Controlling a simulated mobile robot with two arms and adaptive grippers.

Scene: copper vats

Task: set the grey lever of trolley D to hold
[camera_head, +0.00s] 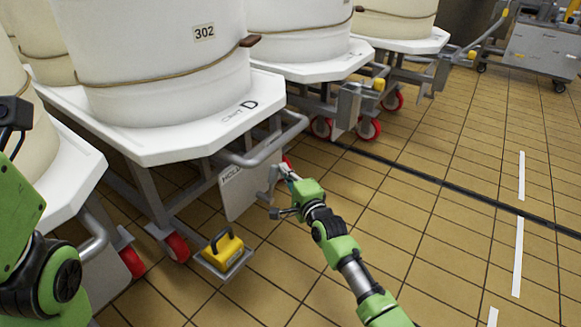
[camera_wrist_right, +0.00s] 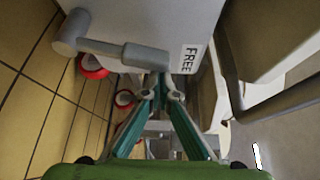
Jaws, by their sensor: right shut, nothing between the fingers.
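Trolley D (camera_head: 215,122) has a white top marked D and carries vat 302 (camera_head: 165,40). Its grey plate (camera_head: 245,190) hangs below the push bar, with a HOLD label at its upper left in the head view. The grey lever (camera_head: 272,180) is on this plate. In the wrist view the lever (camera_wrist_right: 125,50) reaches from its round hub towards the FREE label (camera_wrist_right: 190,58). My right gripper (camera_head: 287,172) is shut and empty; its fingertips (camera_wrist_right: 161,82) are at the lever's handle end, touching or very close. My left gripper is out of view; only its arm shows.
A yellow block with a black handle (camera_head: 223,250) sits on a low bracket of the trolley. Other vat trolleys (camera_head: 310,65) stand behind and at left. A grey cart (camera_head: 540,45) is at the far right. The tiled floor at right is clear.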

